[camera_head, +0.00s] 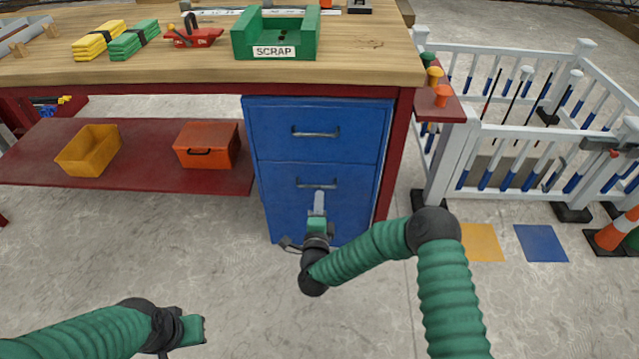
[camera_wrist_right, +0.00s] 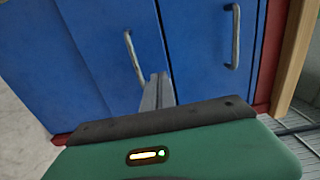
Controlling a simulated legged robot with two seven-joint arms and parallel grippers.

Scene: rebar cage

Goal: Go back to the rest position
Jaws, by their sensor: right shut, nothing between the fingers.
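My right gripper (camera_head: 319,203) is in front of the lower drawer of the blue drawer cabinet (camera_head: 285,215), just below that drawer's handle (camera_head: 317,184) in the head view. Its fingers are together and hold nothing. In the right wrist view the closed fingers (camera_wrist_right: 158,92) point at the blue drawer fronts, close to a silver handle (camera_wrist_right: 134,58). I cannot tell whether they touch it. Both drawers look shut. My left arm comes in at the lower left, and its green and black end (camera_head: 185,330) shows over the floor. Its fingers cannot be made out.
The wooden workbench (camera_head: 370,70) carries a green SCRAP bin (camera_head: 275,38). A red lower shelf (camera_head: 40,160) holds a yellow bin (camera_head: 88,150) and an orange toolbox (camera_head: 207,145). A white fence (camera_head: 530,130) stands right. The floor in front is clear.

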